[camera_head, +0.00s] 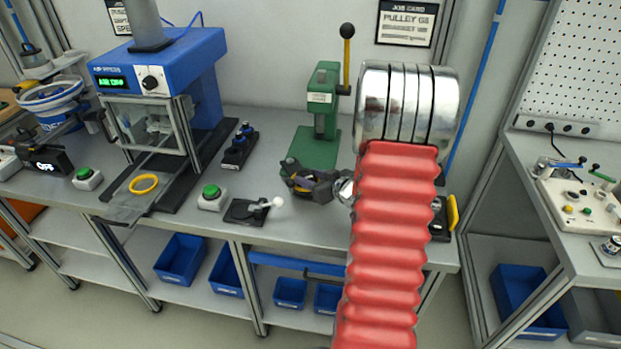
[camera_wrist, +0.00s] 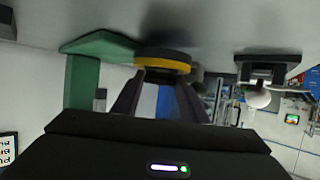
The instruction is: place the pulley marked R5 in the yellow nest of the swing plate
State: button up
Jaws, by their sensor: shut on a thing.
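A black pulley with a yellow band (camera_wrist: 163,60) is held between the fingertips of my gripper (camera_wrist: 162,78) in the wrist view; no R5 mark is readable. In the head view my gripper (camera_head: 293,178) is over the bench just in front of the green press, and only a little of the pulley shows. The yellow nest (camera_head: 144,184) is a ring on the grey swing plate (camera_head: 128,208), which sticks out in front of the blue press at the left. The nest looks empty. My gripper is well to the right of it.
A black base with a white-knobbed lever (camera_head: 250,209) and a green button box (camera_head: 212,197) stand between my gripper and the nest. The blue press (camera_head: 165,75) stands behind the nest. The green press (camera_head: 318,125) is close behind my gripper. Another green button (camera_head: 87,176) is at the left.

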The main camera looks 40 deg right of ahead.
jog(key=shift+f, duration=0.1)
jog(key=o, duration=0.8)
jog(key=shift+o, duration=0.2)
jog(key=shift+s+r, duration=0.25)
jog(key=shift+s, duration=0.15)
jog(key=v, duration=1.1)
